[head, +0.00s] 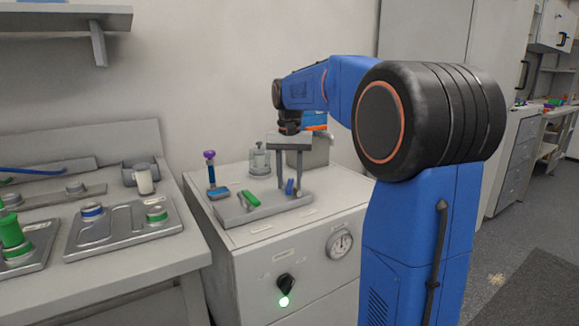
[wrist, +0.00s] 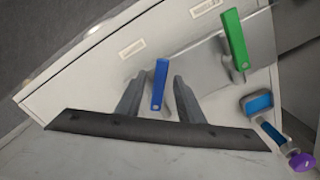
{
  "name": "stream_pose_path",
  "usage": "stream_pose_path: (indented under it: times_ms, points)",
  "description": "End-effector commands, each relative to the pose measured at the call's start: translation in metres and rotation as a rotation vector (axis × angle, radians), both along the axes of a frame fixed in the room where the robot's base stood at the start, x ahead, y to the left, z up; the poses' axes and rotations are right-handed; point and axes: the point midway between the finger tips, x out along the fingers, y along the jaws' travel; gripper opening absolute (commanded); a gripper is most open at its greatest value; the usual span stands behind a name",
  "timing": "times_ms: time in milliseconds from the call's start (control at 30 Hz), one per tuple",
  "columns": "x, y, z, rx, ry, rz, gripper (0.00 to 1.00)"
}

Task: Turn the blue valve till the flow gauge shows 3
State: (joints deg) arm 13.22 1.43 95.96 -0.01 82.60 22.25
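The blue valve (head: 290,187) is a small flat lever on a grey plate on top of the cabinet. It also shows in the wrist view (wrist: 159,84), lengthwise between the fingers. My gripper (head: 289,184) points down over it, with one finger on each side. In the wrist view my gripper (wrist: 158,88) is open, with gaps visible between the fingers and the lever; I cannot tell how far down they reach. The round flow gauge (head: 340,244) is on the cabinet's front, its needle too small to read.
A green lever (head: 250,199) lies left of the blue valve, also in the wrist view (wrist: 235,42). A purple-topped blue tool (head: 210,170) stands farther left. A metal canister (head: 260,160) stands behind. A black knob (head: 286,283) with a green light is on the front.

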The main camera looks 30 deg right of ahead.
Motion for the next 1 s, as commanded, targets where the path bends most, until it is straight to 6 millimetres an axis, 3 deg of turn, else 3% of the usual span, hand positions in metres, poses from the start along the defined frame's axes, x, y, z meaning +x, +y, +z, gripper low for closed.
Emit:
stream_pose_path:
  times_ms: [167, 800, 1000]
  points:
    - [0.001, 0.0, 0.02, -0.001, -0.003, 0.0, 0.34]
    - [0.001, 0.0, 0.143, 0.0, -0.002, 0.0, 0.34]
    - [0.001, 0.0, 0.165, 0.0, -0.001, 0.0, 0.34]
